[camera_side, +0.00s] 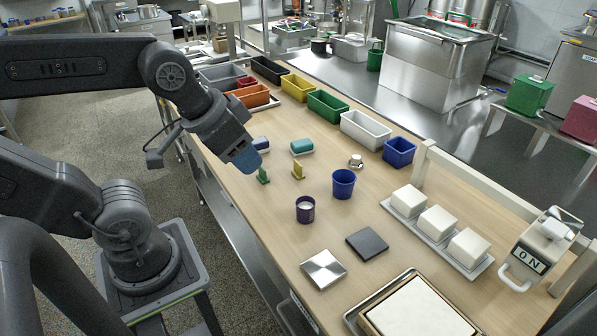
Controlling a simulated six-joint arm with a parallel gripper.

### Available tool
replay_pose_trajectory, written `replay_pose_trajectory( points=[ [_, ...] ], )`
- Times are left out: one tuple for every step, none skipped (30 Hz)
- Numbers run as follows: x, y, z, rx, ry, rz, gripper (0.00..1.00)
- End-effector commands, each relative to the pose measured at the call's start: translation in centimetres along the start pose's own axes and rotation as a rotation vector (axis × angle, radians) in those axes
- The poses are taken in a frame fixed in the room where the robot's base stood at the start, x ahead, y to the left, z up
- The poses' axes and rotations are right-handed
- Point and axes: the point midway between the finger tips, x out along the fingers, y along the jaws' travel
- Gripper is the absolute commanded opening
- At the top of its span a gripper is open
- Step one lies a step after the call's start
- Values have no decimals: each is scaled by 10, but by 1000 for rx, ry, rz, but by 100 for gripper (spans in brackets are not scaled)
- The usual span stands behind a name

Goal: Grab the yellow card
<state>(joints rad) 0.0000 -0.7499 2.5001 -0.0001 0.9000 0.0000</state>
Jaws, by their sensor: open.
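The yellow card (298,170) is small and stands upright in a low stand on the wooden table (250,222). A similar green card (263,175) stands just left of it. My gripper (250,168) has blue-grey fingers pointing down, above and left of the green card, with the yellow card farther right. It is open and appears empty. The gap between the fingers is hard to make out from this side. Nothing hides the yellow card.
A teal-topped block (302,147) and a dark blue block (261,144) lie behind the cards. A blue cup (343,183) and a purple cup (305,209) stand to the right and front. Colored bins (328,106) line the back. The table's front-left area is clear.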

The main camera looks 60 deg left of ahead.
Motion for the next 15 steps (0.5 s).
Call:
replay_pose_trajectory(
  points=[
    [0,0,0,0,0,0,43],
    [0,0,0,0,0,0,43],
    [0,0,0,0,0,0,43],
    [0,0,0,0,0,0,42],
    [0,0,0,0,0,0,39],
    [0,0,0,0,0,0,37],
    [0,0,0,0,0,0,37],
    [0,0,0,0,0,0,37],
    [0,0,0,0,0,0,37],
    [0,0,0,0,0,0,37],
    [0,0,0,0,0,0,37],
    [0,0,0,1,0,0,37],
    [0,0,-1,4,-1,-1,37],
    [0,-1,-2,10,-3,-4,37],
    [1,-2,-5,26,-8,-9,37]
  ],
)
